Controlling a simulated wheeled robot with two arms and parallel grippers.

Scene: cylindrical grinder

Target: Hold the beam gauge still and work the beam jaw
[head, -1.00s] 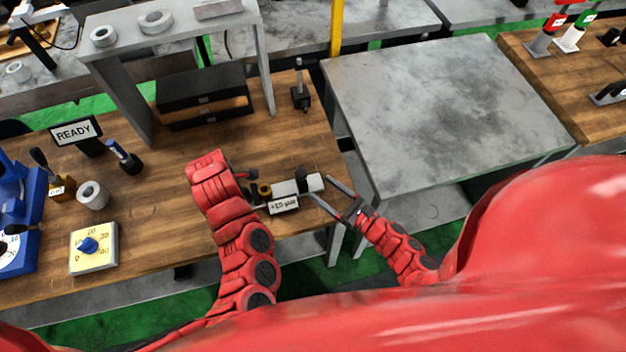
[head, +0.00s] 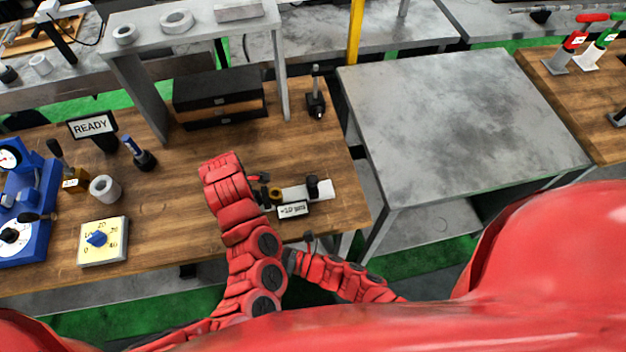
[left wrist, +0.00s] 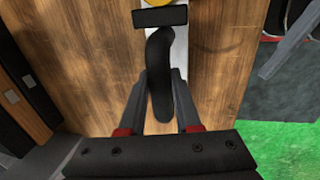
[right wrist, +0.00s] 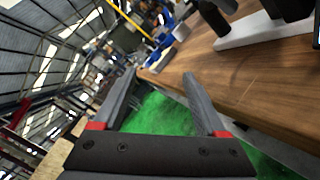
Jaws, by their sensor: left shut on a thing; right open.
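The beam gauge lies on the wooden bench, with a white base (head: 322,190), a brass knob (head: 275,193), a black upright part (head: 312,185) and a small readout sign (head: 293,209) in front. My left gripper (left wrist: 160,95) is shut on its black curved handle (left wrist: 158,55); in the head view my red arm partly hides this end. My right gripper (right wrist: 165,95) is open and empty, below and in front of the bench edge. The white base also shows at the upper right of the right wrist view (right wrist: 262,28).
A READY sign (head: 92,126), a dial box (head: 103,241) and a blue device (head: 30,215) stand on the left of the bench. A black drawer box (head: 218,97) sits under a grey shelf (head: 200,26). A bare grey table (head: 465,120) is to the right.

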